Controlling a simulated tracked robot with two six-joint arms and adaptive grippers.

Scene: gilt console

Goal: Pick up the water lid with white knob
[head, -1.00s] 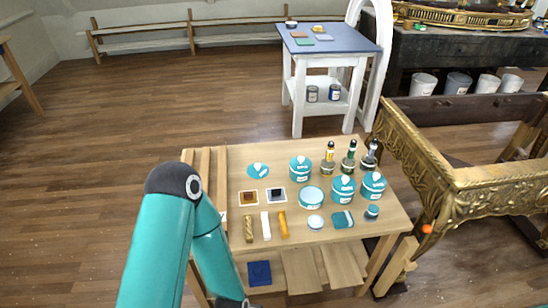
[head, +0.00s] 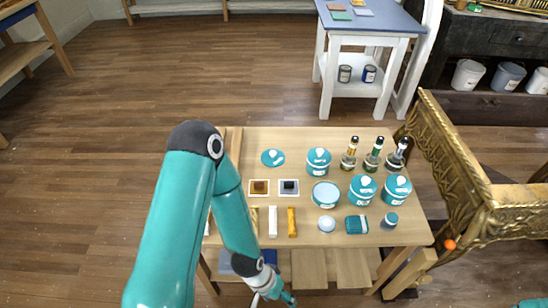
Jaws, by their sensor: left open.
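A loose round teal lid with a white knob (head: 272,157) lies at the back left of the wooden table's top in the head view. Similar teal lids with white knobs sit on the jars: the back jar (head: 318,161), the middle jar (head: 362,188) and the right jar (head: 397,190). Labels are too small to read. An open teal jar (head: 326,194) stands among them. My left gripper (head: 288,297) is low at the bottom of the picture, in front of the table and below its top, far from the lid. It is open, with nothing seen in it.
Dark bottles (head: 373,155) stand at the back right of the table (head: 230,205). Two small framed pigment trays (head: 259,188), several sticks (head: 272,222) and a teal sponge-like block (head: 356,225) lie nearer. A gilt console (head: 455,165) stands close on the right.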

